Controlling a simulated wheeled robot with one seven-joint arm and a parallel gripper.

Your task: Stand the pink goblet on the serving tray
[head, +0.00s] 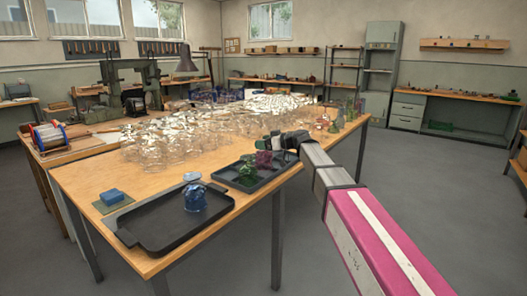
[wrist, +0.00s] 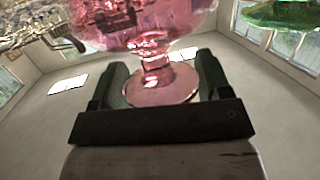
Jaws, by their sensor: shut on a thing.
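The pink goblet (head: 264,159) is clear tinted glass, at the back of a dark compartmented tray in the head view. In the wrist view the pink goblet (wrist: 160,92) fills the space between the fingers, its round foot toward the palm and its bowl cut off by the top edge. My gripper (head: 287,142) is shut on its stem; the fingers also flank it in the wrist view (wrist: 160,76). I cannot tell whether the goblet is clear of the compartmented tray. The black serving tray (head: 150,228) lies at the table's front left, with a blue glass vessel (head: 195,198) on it.
The compartmented tray (head: 262,183) also holds a green goblet (head: 247,172), which shows in the wrist view (wrist: 280,14). A blue sponge-like block (head: 112,196) lies left of the serving tray. Crowded clear glassware (head: 170,145) covers the table behind. The serving tray's left half is bare.

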